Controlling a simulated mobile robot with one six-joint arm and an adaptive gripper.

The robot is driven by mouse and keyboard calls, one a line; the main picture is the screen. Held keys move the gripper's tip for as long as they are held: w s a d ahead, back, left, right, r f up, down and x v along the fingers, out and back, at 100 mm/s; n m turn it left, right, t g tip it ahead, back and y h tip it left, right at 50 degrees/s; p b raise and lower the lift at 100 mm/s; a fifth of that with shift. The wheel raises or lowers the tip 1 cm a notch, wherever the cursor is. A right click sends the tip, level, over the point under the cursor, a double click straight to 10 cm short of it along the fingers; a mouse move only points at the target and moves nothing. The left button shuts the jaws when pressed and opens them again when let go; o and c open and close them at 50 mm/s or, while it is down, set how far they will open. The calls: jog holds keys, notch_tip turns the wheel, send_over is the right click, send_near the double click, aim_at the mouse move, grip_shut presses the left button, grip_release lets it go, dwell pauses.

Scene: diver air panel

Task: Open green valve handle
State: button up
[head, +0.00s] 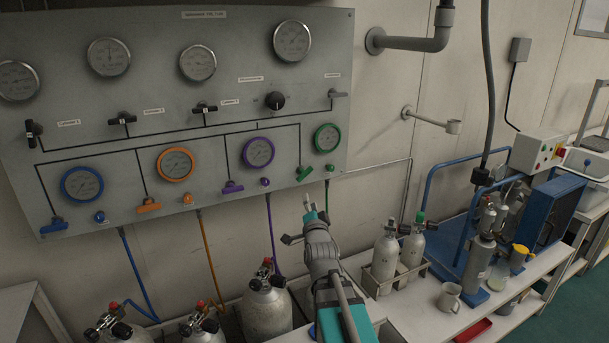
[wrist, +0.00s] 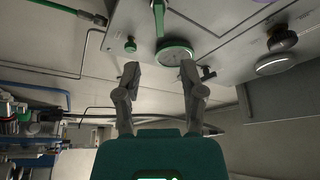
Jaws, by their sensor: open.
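The green valve handle (head: 304,173) is on the grey wall panel (head: 120,85), at its lower right, below and left of the green-rimmed gauge (head: 326,138). It sits at a slant, and a small green knob (head: 329,168) is to its right. My gripper (head: 309,204) is just below the handle in the head view, apart from it. In the wrist view my gripper's two fingers (wrist: 160,78) are spread with nothing between them. The green handle (wrist: 158,20) appears beyond them at the top middle, with the green gauge (wrist: 176,52) below it.
Purple (head: 232,187), orange (head: 148,206) and blue (head: 53,225) handles line the panel to the left. Gas cylinders (head: 267,305) stand below. A bench (head: 415,310) with small bottles (head: 388,255) is at the right. A thin pipe (head: 375,168) runs along the wall.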

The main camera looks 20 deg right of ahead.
aim_at(305, 176)
jog(key=p+x, duration=0.3)
jog(key=x, duration=1)
jog(key=shift+w+d+r, duration=0.1)
jog(key=shift+w, duration=0.3)
grip_shut()
